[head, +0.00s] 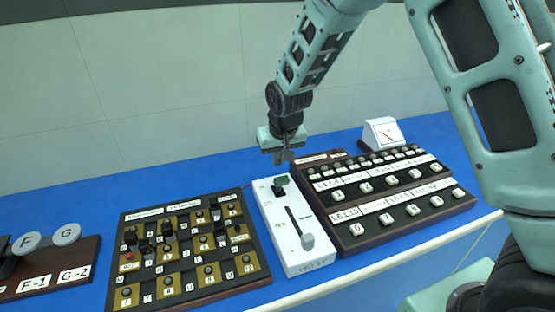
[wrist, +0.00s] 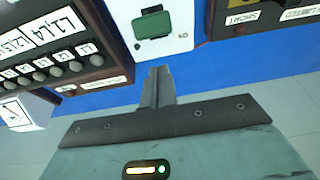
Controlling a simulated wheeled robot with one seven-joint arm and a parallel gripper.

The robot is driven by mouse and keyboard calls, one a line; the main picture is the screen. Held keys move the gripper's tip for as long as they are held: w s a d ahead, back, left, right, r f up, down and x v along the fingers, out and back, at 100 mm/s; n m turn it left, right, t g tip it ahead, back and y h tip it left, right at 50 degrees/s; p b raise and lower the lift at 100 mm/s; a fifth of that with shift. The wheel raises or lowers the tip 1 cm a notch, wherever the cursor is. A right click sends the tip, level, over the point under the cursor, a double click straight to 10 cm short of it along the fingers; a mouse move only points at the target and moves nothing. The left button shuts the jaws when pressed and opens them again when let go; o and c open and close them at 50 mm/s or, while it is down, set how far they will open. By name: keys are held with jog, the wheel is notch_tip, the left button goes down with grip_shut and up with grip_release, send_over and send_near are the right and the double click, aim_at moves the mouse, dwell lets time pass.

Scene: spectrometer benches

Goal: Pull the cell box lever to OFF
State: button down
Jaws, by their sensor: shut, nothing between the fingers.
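A narrow white box (head: 265,213), which looks like the cell box, stands on the blue bench. A dark slot runs along its top, with a grey lever knob (head: 307,241) at the slot's near end. My gripper (head: 285,157) is shut and empty, above and just behind the far end of the box. Its closed fingers also show in the wrist view (wrist: 158,84), pointing toward the box and apart from the switch.
A dark panel of brass plates and knobs (head: 190,245) stands close left of the box. A stepped brown button panel (head: 395,195) stands close right, with a white dial meter (head: 382,134) behind it. Labelled round knobs (head: 66,234) are far left. A wall rises behind the bench.

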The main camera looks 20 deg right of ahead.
jog(key=s+r+b, duration=0.2)
jog(key=s+r, duration=0.4)
jog(key=r, duration=0.1)
jog(key=shift+s+d+r, duration=0.15)
jog(key=shift+s, duration=0.15)
jog(key=s+a+n+g, duration=0.1)
jog(key=s+a+n, duration=0.2)
jog(key=s, duration=1.1)
jog(key=s+a+n+g, duration=0.2)
jog(key=s+a+n, duration=0.2)
jog(key=s, duration=0.9)
jog(key=shift+s+a+n+g+y, duration=0.15)
jog(key=shift+s+n+g+y, duration=0.15)
jog(key=shift+s+n, duration=0.1)
jog(key=shift+r, duration=0.1)
